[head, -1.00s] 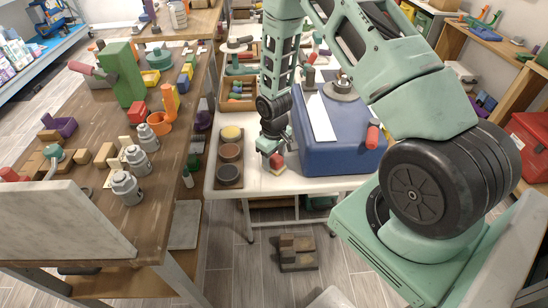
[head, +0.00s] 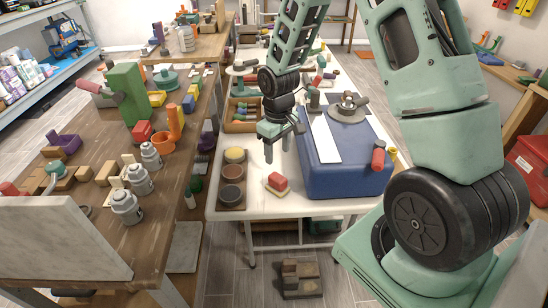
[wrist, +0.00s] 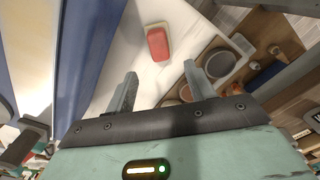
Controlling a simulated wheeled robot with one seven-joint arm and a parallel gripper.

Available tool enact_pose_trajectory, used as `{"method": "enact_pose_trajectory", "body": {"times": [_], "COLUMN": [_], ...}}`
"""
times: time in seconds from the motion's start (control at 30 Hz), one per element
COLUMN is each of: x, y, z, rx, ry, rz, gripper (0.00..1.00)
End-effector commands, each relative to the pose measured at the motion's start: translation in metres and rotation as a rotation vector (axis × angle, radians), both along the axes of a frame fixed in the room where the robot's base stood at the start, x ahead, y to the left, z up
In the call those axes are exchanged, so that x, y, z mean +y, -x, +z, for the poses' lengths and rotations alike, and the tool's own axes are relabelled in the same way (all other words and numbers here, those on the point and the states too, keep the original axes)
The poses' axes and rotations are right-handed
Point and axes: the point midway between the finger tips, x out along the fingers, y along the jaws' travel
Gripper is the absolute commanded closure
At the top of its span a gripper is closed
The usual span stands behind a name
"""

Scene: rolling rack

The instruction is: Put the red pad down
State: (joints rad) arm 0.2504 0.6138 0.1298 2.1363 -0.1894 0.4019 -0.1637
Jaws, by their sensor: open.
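The red pad (head: 278,181) lies on the white top of the rack table (head: 262,205), near its front edge, on a pale yellowish layer. It also shows in the wrist view (wrist: 158,43), ahead of the fingertips and apart from them. My gripper (head: 279,150) is open and empty above the table, a little behind and above the pad. Its two fingers show in the wrist view (wrist: 158,85) with nothing between them.
A blue case (head: 345,170) stands close to the right of the pad. A tray with round pads (head: 232,193) lies to the left. Bare white table surface lies around the pad. A wooden bench (head: 130,250) with several tools stands at the left.

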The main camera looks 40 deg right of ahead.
Motion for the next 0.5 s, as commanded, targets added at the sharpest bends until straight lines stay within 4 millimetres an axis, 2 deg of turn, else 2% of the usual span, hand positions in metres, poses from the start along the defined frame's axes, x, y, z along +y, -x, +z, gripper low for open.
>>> {"method": "enact_pose_trajectory", "body": {"times": [0.07,0.13,0.23,0.3,0.4,0.5], "x": [0.020,0.050,0.110,0.152,0.198,0.225], "y": [0.002,0.010,0.037,0.068,0.120,0.170], "z": [0.013,0.032,0.067,0.091,0.118,0.137], "rx": [-0.006,-0.013,-0.020,-0.022,-0.020,-0.018], "ry": [-0.005,-0.015,-0.033,-0.043,-0.053,-0.056], "rz": [0.025,0.064,0.144,0.211,0.303,0.380], "gripper": [0.46,0.46,0.46,0.46,0.46,0.46]}}
